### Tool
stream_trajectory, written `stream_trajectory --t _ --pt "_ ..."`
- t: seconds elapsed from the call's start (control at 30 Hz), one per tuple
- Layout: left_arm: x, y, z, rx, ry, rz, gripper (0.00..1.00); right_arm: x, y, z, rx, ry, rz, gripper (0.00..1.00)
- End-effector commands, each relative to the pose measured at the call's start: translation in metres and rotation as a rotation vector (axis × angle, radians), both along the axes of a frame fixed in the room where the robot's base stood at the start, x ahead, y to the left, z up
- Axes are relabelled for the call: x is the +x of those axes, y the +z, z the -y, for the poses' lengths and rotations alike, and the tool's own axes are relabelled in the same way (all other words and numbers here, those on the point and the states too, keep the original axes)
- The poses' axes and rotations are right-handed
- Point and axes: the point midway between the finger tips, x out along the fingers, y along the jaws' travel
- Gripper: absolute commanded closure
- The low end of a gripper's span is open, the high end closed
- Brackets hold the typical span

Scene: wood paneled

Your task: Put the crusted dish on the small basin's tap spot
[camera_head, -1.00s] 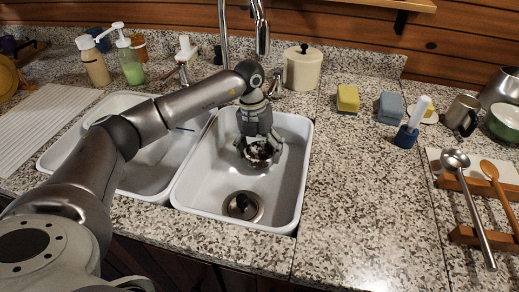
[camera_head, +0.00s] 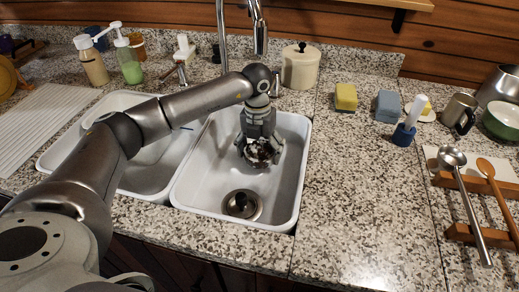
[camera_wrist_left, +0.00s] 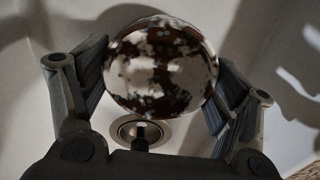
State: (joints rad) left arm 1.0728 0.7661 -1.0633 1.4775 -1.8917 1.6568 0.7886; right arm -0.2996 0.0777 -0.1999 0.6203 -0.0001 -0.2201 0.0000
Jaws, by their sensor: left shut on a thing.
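The crusted dish (camera_head: 263,152) is small and round, white with dark brown patches. My left gripper (camera_head: 260,150) points down and is shut on it inside the right-hand sink basin (camera_head: 210,178). In the left wrist view the dish (camera_wrist_left: 160,70) sits between the two fingers (camera_wrist_left: 158,95), its patchy face toward the camera. The dish is toward the back of the basin, behind the drain (camera_head: 242,205). I cannot tell whether it touches the basin floor. The tap (camera_head: 262,38) rises behind the basin. My right gripper is out of view.
The left-hand basin (camera_head: 150,180) lies under my left arm. Soap bottles (camera_head: 130,65) and a lidded cream pot (camera_head: 300,68) stand behind the sink. Sponges (camera_head: 346,96), a brush (camera_head: 409,125) and a utensil rest (camera_head: 470,235) are to the right. The counter right of the sink is mostly clear.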

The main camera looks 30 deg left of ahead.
Motion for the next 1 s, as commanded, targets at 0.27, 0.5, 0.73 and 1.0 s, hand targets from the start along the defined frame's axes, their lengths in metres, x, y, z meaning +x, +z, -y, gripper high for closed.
stream_trajectory --t 0.27,0.5,0.73,1.0 --pt "-0.0004 -0.0006 0.0023 0.046 -0.002 0.008 0.45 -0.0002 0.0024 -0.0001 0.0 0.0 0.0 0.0" --pt "-0.0004 -0.0013 0.002 0.05 0.001 0.009 0.45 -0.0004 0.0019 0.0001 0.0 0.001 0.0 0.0" --pt "-0.0004 -0.0043 0.0019 0.048 0.001 0.008 0.45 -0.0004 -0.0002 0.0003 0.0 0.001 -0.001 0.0" --pt "-0.0004 -0.0072 0.0019 0.048 0.0 0.008 0.08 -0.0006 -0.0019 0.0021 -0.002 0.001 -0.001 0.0"
